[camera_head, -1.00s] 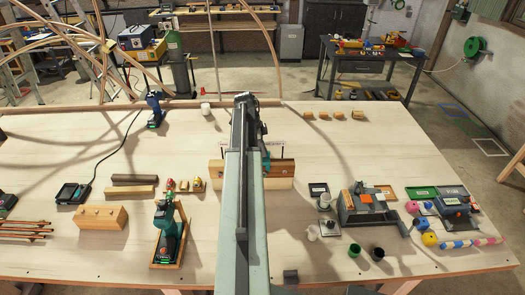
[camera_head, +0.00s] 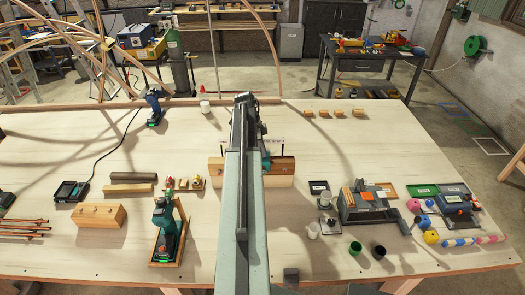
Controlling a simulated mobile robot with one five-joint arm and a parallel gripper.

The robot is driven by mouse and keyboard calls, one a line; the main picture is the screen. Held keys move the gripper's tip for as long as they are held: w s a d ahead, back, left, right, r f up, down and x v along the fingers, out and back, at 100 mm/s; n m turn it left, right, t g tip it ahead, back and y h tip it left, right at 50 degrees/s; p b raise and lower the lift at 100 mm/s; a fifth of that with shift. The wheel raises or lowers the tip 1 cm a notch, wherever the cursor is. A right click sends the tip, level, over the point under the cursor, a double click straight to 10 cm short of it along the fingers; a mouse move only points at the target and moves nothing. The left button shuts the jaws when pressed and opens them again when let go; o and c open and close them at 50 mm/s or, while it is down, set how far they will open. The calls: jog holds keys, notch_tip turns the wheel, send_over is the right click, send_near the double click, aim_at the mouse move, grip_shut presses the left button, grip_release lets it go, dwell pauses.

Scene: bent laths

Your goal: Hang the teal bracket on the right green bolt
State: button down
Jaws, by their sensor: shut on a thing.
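My arm reaches straight out over the bench, and my gripper (camera_head: 262,135) is at its far end, mostly hidden behind the arm. It is shut on the teal bracket (camera_head: 266,161), of which only a small teal part shows just right of the arm. The bracket is in front of or against a wooden block (camera_head: 282,171); whether it touches cannot be told. The block stands across the bench on both sides of the arm, with small labels above it. The green bolts cannot be made out; the arm covers the block's middle.
A drill (camera_head: 165,228) in a wooden tray and a pale wood block (camera_head: 101,215) are on the left. A grey machine (camera_head: 366,203), a green cup (camera_head: 355,248) and a dark cup (camera_head: 379,252) are on the right.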

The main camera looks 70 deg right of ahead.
jog(key=shift+f+b, duration=0.6)
jog(key=shift+f, duration=0.05)
jog(key=c, duration=1.4)
grip_release()
jog(key=shift+o, duration=0.2)
jog(key=shift+r, duration=0.1)
notch_tip(320, 180, up, 7)
jog(key=p, duration=0.7)
jog(key=shift+w, duration=0.1)
